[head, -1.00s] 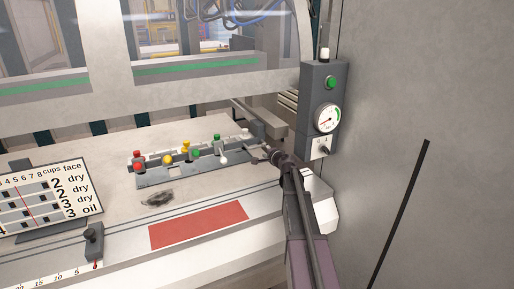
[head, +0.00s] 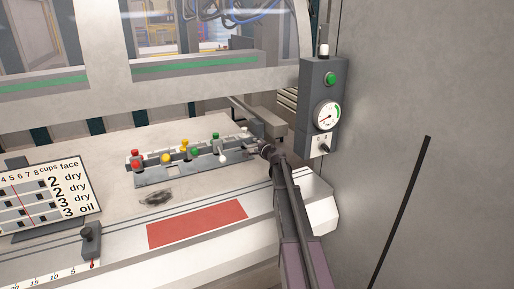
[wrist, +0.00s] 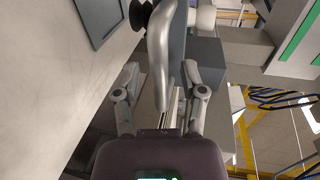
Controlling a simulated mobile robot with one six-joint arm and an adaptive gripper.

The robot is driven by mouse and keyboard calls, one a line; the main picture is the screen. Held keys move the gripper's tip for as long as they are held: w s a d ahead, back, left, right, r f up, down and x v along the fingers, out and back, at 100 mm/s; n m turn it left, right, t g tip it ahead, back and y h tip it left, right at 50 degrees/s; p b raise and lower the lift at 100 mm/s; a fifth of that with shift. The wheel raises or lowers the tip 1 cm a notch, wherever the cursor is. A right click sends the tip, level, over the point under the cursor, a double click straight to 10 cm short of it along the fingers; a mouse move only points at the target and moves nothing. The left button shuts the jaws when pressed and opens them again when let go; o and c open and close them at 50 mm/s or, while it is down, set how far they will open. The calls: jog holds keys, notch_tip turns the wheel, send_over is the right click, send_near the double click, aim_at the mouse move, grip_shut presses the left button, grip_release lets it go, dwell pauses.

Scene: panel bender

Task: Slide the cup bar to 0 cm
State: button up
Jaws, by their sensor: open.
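A long grey bar (head: 160,179) lies on the machine bed, with red, yellow and green knobs and a white-tipped lever along it. I cannot tell for sure that it is the cup bar. My gripper (head: 264,148) is at its right end, below the wall control box. In the wrist view my gripper (wrist: 163,80) is open, its fingers apart on either side of a curved grey handle (wrist: 163,45); contact is unclear. A ruler (head: 45,278) shows 20, 15, 10 and 5 at lower left. A dark slide block (head: 91,240) stands above its right end.
A sign (head: 40,192) with cup numbers stands at left. A red plate (head: 196,223) lies flat in front of the bar. The control box (head: 322,105) with gauge and green button is beside my arm, near the right wall (head: 430,100).

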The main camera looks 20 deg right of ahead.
aim_at(252, 142)
jog(key=shift+w, duration=0.1)
grip_shut()
jog(key=shift+r+x, duration=0.15)
jog(key=shift+x, duration=0.6)
jog(key=shift+r+x, duration=0.15)
jog(key=shift+x, duration=0.55)
jog(key=shift+w+r, duration=0.1)
jog(key=shift+w, duration=0.05)
grip_release()
jog(key=shift+w, duration=0.1)
jog(key=shift+s, duration=0.25)
